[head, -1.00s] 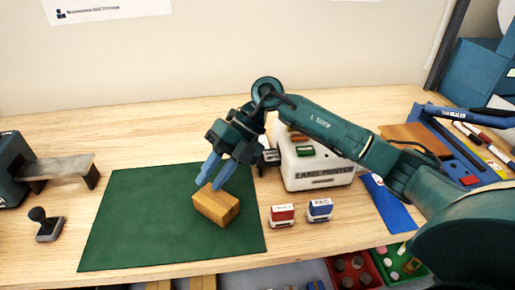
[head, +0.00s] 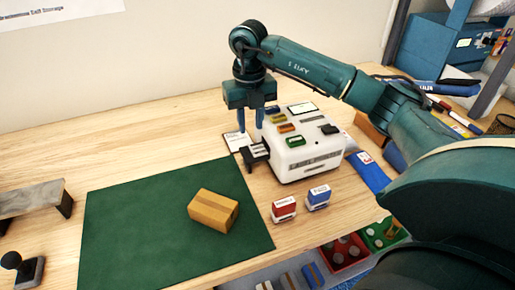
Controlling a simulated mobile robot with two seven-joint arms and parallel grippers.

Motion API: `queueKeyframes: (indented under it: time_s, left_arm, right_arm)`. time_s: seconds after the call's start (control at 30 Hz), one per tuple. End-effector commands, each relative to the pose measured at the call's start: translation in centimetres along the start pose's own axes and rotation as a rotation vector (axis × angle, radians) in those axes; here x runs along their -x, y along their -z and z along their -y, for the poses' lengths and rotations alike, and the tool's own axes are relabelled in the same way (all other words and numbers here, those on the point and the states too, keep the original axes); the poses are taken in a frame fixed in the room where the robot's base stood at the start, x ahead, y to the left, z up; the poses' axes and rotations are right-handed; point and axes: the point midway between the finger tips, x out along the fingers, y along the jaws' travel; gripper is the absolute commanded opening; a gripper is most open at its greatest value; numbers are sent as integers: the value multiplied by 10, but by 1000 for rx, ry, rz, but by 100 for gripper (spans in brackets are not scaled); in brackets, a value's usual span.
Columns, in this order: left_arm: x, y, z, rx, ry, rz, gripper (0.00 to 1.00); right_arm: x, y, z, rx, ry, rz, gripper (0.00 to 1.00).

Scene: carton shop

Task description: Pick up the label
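The label is a small white piece with dark print (head: 235,142), lying on the wooden table at the left of the white label printer (head: 310,160). My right gripper (head: 250,129) points down from above, with its two blue fingers apart. One fingertip overlaps the label's upper right part in the head view; I cannot tell whether it touches. Nothing shows between the fingers. My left gripper is not in view.
A closed cardboard box (head: 213,211) sits on the green mat (head: 130,215). A red stamp (head: 284,209) and a blue stamp (head: 318,197) stand before the printer. A black stamp (head: 25,268) is at the lower left. The table behind the mat is clear.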

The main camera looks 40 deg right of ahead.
Motion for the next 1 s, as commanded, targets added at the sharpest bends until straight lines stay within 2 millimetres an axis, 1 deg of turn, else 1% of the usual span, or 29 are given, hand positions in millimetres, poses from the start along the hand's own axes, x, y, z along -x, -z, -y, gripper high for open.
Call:
queueKeyframes:
  time_s: [0.03, 0.23, 0.37, 0.5, 0.6, 0.8, 1.0]
  left_arm:
    - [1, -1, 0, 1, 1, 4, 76]
    - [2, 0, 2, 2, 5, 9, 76]
    - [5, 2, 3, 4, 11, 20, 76]
    - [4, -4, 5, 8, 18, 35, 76]
    - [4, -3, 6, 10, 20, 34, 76]
    - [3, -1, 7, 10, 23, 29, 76]
    - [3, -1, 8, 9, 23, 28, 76]
  right_arm:
    - [-5, 0, 0, 0, 1, -2, 28]
    - [-19, 1, 0, 1, 1, -3, 28]
    - [-38, 3, -2, 2, 0, -5, 28]
    - [-57, 2, -2, 1, -1, -3, 28]
    - [-62, 2, -2, 2, -2, -1, 28]
    - [-63, 2, -2, 2, -2, 0, 28]
    - [-63, 2, -2, 2, -2, 0, 12]
